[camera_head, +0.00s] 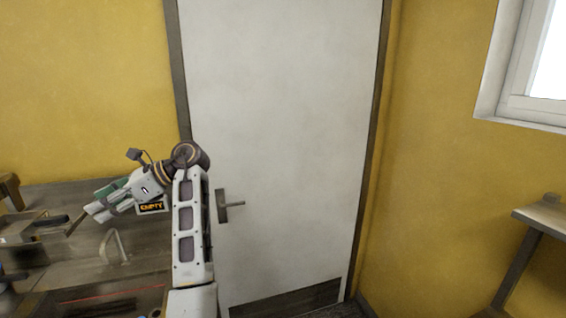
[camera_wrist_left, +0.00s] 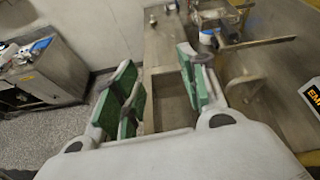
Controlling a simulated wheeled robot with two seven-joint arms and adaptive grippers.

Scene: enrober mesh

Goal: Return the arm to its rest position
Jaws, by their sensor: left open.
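My left arm rises at the left of the head view, bent at the elbow. Its left gripper (camera_head: 104,202) points left, over the equipment there. In the wrist view the left gripper (camera_wrist_left: 160,88) has its green-padded fingers spread apart, with nothing between them. Behind the fingers a metal bench surface shows in the wrist view. My right arm and right gripper are not in view.
A closed white door (camera_head: 280,120) with a handle (camera_head: 229,205) stands ahead between yellow walls. A black "EMPTY" sign (camera_head: 151,207) sits by the left gripper. A shelf (camera_head: 545,214) is at right. A metal cabinet (camera_wrist_left: 50,70) stands left in the wrist view, above speckled floor.

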